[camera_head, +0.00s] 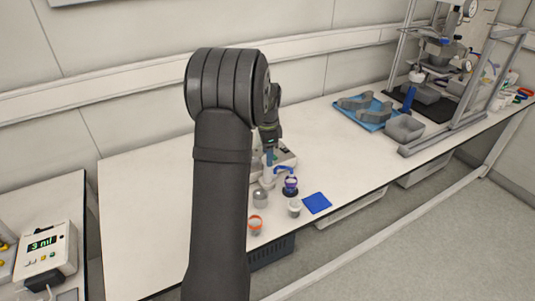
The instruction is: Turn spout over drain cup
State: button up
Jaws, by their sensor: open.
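A small device (284,156) stands near the table's front, partly hidden by my arm. A blue curved spout (284,168) reaches right from it, its end near the top of a purple-and-white vessel on a dark base (290,187). Small cups stand close by: a grey one (260,199), one with an orange-red rim (255,225) and a whitish one (294,208). I cannot tell which is the drain cup. My gripper (269,153) points down at the device, left of the spout, open. Its fingertips are small here, and I cannot tell whether they touch anything.
A "3 ml" display unit (45,250) sits on a separate left table. The white tabletop (140,200) is clear at left.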

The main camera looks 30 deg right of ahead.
jog(key=shift+f, duration=0.3)
grip_shut()
